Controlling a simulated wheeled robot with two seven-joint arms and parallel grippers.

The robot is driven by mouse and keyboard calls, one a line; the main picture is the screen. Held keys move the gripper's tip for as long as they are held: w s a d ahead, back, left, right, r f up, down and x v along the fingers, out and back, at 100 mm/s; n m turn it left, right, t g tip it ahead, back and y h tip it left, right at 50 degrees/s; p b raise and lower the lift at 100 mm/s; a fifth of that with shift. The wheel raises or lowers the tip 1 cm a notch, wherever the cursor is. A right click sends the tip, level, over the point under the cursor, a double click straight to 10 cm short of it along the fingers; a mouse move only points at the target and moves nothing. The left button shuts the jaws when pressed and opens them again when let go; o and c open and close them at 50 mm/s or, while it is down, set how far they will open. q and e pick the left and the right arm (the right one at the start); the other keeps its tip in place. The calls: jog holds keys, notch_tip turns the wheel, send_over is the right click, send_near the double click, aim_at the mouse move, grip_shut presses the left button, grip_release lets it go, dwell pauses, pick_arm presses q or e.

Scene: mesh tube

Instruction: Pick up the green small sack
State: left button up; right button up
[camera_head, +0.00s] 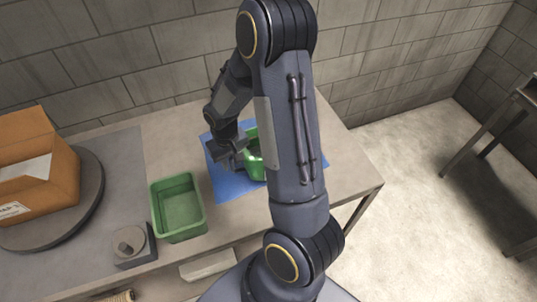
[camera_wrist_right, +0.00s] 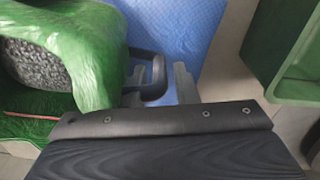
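The green small sack (camera_head: 254,160) stands on a blue mat (camera_head: 225,182), partly hidden behind my right arm in the head view. In the right wrist view the sack (camera_wrist_right: 95,60) fills the upper left, with dark grey grainy contents in its mouth. A dark loop (camera_wrist_right: 158,72) shows at its side. My right gripper (camera_head: 238,155) is beside the sack's left side. In the right wrist view the gripper (camera_wrist_right: 158,85) has its two grey fingers apart, with part of the loop between them. I cannot tell whether they touch it. My left gripper is not in view.
A green bin (camera_head: 178,205) stands left of the mat, near the table's front edge. A cardboard box (camera_head: 35,165) sits on a round grey plate at far left. A small grey device with a knob (camera_head: 131,244) is at the front. A brick wall stands behind.

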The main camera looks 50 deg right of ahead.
grip_shut()
jog(key=shift+r, duration=0.2)
dwell(0.3)
